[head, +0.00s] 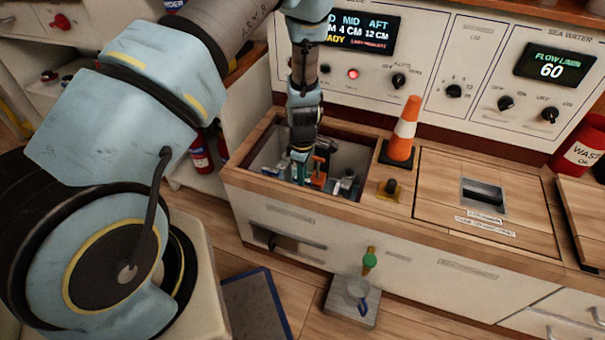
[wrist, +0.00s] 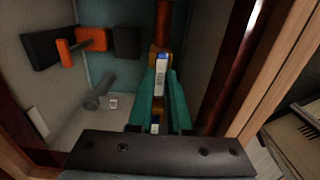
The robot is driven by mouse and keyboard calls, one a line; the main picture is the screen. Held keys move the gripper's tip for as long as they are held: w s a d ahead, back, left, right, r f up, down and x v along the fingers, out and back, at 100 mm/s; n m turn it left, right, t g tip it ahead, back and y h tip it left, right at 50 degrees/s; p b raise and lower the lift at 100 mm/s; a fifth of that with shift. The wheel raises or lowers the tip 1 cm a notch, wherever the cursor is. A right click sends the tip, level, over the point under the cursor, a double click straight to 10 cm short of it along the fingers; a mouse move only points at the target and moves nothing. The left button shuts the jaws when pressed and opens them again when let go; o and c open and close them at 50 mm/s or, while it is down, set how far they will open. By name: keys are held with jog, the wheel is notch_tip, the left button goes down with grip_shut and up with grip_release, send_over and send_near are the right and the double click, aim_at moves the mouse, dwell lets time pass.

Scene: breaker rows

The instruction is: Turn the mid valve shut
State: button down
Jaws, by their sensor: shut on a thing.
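My gripper (head: 300,170) reaches down into an open box in the bench top in the head view. In the wrist view the teal fingers (wrist: 159,108) are shut on a narrow orange-brown handle (wrist: 163,25) with a white and blue label (wrist: 160,75). Whether this is the mid valve cannot be read. Another valve with an orange T-shaped handle (wrist: 78,43) between black blocks stands to the left, apart from the fingers. A grey stub (wrist: 98,98) lies below it. The held handle's lower part is hidden by the fingers.
A panel display (head: 350,32) shows MID 4 CM and AFT 12 CM.

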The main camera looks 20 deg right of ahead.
dwell(0.4)
jog(key=c, duration=0.8)
grip_release()
jog(key=shift+c, duration=0.2)
notch_tip(320, 180, up, 11)
jog(key=p, duration=0.1)
jog(key=shift+p, duration=0.35)
jog(key=shift+f, duration=0.1)
jog(key=w+a+r+m+h, duration=0.1)
jog(key=a+r+m, duration=0.1)
jog(key=a+r, duration=0.5)
jog(key=w+a+r+m, duration=0.2)
jog(key=a+r+m, duration=0.1)
jog(key=a+r, duration=0.45)
jog(key=s+a+r+m+t, duration=0.1)
jog(key=s+a+r+m, duration=0.25)
jog(key=a, duration=0.45)
jog(key=s+a+r+m+t, duration=0.1)
jog(key=s+a+r+m, duration=0.15)
jog(key=a+r, duration=0.35)
notch_tip(320, 180, up, 19)
jog(key=a+p, duration=0.1)
jog(key=p, duration=1.9)
jog(key=shift+s+a+y, duration=0.3)
jog(key=shift+s+y, duration=0.1)
